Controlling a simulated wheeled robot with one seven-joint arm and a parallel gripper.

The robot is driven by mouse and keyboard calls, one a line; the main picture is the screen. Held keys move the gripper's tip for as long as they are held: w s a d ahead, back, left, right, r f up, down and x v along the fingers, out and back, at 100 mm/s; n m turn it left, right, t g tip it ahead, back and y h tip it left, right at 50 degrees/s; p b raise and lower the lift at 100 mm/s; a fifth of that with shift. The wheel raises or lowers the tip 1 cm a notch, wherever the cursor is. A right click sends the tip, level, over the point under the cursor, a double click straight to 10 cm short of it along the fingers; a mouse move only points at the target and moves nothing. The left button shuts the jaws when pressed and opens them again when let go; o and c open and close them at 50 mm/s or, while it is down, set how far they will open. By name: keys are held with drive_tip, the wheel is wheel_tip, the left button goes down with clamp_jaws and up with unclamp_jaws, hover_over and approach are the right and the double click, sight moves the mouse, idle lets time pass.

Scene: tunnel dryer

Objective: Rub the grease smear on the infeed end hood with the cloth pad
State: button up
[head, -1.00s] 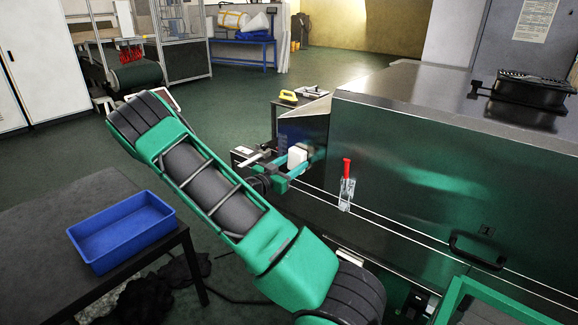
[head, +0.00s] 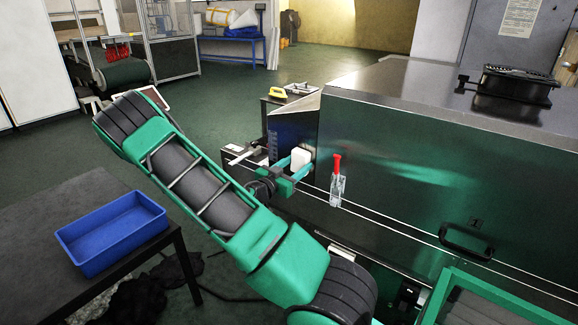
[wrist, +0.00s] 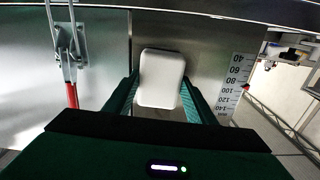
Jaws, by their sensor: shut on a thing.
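The white cloth pad (head: 300,159) is held between the fingers of my gripper (head: 290,172), in front of the metal infeed end hood (head: 292,135). In the wrist view the pad (wrist: 161,78) shows as a rounded white block between the two green fingers of my gripper (wrist: 160,95). The bare metal of the hood lies behind it. I cannot tell whether the pad touches the metal. I cannot make out the grease smear in either view; the pad and gripper may cover it.
A toggle clamp with a red handle (head: 337,165) is on the dryer side, and shows left of the pad in the wrist view (wrist: 70,60). A black handle (head: 466,245) sticks out further right. A printed scale (wrist: 233,82) is right of the pad. A blue tray (head: 112,232) rests on the dark table.

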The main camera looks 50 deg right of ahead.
sight(302, 155)
drive_tip(key=shift+s+d, duration=0.15)
drive_tip(key=shift+s, duration=0.65)
drive_tip(key=shift+r, duration=1.05)
drive_tip(key=shift+w+a, duration=0.15)
drive_tip(key=shift+w, duration=1.7)
drive_tip(key=shift+w+a, duration=0.15)
drive_tip(key=shift+w, duration=1.7)
drive_tip(key=shift+d+r, duration=0.15)
drive_tip(key=shift+r, duration=0.95)
drive_tip(key=shift+s+f, duration=0.1)
drive_tip(key=shift+s, duration=3.6)
drive_tip(key=shift+s+a, duration=0.15)
drive_tip(key=shift+a, duration=1.35)
drive_tip(key=shift+s+a, duration=0.1)
drive_tip(key=shift+a, duration=1.35)
drive_tip(key=shift+a, duration=0.1)
drive_tip(key=shift+s+a, duration=0.1)
drive_tip(key=shift+a, duration=1.3)
